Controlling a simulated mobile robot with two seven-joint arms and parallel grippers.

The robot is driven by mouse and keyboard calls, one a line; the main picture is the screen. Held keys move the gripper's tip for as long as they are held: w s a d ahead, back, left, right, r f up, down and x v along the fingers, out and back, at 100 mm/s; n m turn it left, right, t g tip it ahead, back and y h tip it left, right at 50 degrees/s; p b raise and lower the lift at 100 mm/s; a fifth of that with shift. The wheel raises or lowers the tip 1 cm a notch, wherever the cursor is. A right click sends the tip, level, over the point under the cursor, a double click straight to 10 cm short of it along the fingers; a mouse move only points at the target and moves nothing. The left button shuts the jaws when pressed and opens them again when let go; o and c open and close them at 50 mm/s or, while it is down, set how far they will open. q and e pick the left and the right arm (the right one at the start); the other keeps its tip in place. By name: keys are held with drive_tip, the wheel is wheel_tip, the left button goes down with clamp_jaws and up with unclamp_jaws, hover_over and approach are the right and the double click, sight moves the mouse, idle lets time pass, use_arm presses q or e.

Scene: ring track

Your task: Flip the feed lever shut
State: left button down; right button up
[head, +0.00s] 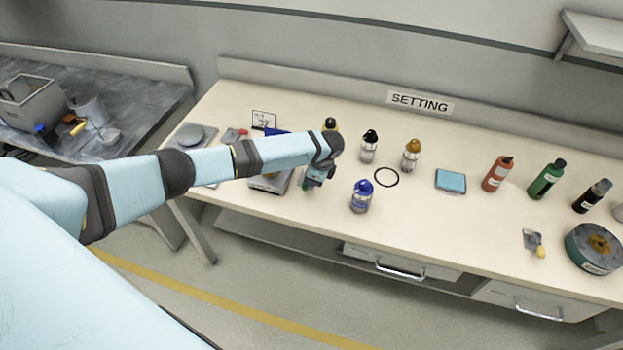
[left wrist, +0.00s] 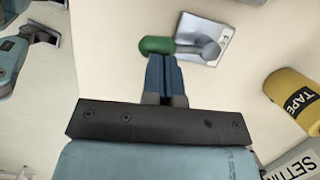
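The feed lever has a light grey metal plate (left wrist: 207,36) marked with an "F", the rest of the label being covered. Its round grey pivot and green knob (left wrist: 157,46) show at the top of the left wrist view, the knob pointing left. My left gripper (left wrist: 165,58) has its two fingers together, with nothing visible between them. The fingertips are right by the green knob; I cannot tell whether they touch it. In the head view my left gripper (head: 312,183) hangs over the left part of the bench and hides most of the lever. My right gripper is out of view.
A blue-capped bottle (head: 362,196) stands close right of my left gripper. A yellow-knobbed lever (head: 534,242) is far right. A yellow tape roll (left wrist: 297,97) shows in the wrist view.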

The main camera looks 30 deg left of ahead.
use_arm(q)
drive_tip(key=shift+s+f, duration=0.1)
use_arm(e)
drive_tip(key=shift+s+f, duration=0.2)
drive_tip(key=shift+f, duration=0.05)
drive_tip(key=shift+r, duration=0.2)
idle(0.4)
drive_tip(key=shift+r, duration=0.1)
